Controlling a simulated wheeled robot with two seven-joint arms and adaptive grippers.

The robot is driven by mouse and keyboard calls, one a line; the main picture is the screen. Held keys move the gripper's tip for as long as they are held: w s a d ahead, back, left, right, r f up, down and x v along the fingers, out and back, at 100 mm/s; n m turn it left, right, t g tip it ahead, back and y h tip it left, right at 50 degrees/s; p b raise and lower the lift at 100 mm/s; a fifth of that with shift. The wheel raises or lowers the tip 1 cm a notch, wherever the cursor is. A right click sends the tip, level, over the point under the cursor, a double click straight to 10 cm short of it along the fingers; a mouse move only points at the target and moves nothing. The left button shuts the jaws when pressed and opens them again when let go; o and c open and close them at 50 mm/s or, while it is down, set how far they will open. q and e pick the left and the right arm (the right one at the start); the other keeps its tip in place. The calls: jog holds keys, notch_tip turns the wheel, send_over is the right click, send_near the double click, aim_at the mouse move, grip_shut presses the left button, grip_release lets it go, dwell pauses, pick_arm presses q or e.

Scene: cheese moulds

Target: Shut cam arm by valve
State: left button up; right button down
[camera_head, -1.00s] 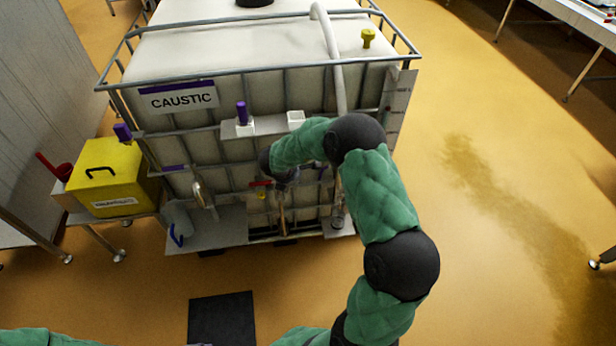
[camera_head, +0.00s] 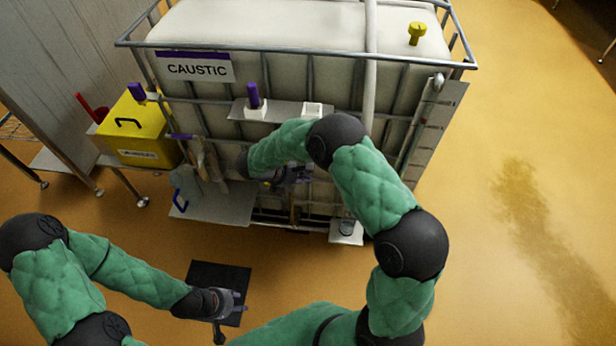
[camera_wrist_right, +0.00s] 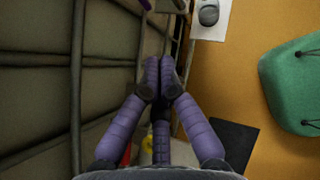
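The white caustic tank (camera_head: 290,60) stands in its metal cage. The valve and cam arm on its lower front are mostly behind my right gripper (camera_head: 298,175); I cannot make out the arm's position. A brownish outlet pipe (camera_head: 295,212) shows below that gripper. In the right wrist view my right gripper (camera_wrist_right: 160,68) has its purple fingertips together, with nothing clear between them. Small red (camera_wrist_right: 126,154) and yellow (camera_wrist_right: 147,145) parts show behind the fingers. My left gripper (camera_head: 238,302) is low above the black mat, away from the tank; its opening is unclear.
A yellow box (camera_head: 138,130) stands on a side stand at the left. A shelf with a purple-topped item (camera_head: 254,97) is above the valve. A small plate with a glass cup (camera_head: 346,230) is at the lower right. A black mat (camera_head: 205,275) lies on the floor. The right floor is clear.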

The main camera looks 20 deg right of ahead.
jog(key=d+f+b, duration=0.3)
jog(key=d+f, duration=0.2)
jog(key=d, duration=0.3)
jog(key=shift+w+d+f+b, duration=0.2)
jog(key=shift+d+f+b, duration=0.1)
jog(key=shift+d+f, duration=0.1)
jog(key=shift+s+d+f, duration=0.15)
jog(key=shift+d+f, duration=0.35)
jog(key=shift+d, duration=0.15)
jog(key=shift+r, duration=0.15)
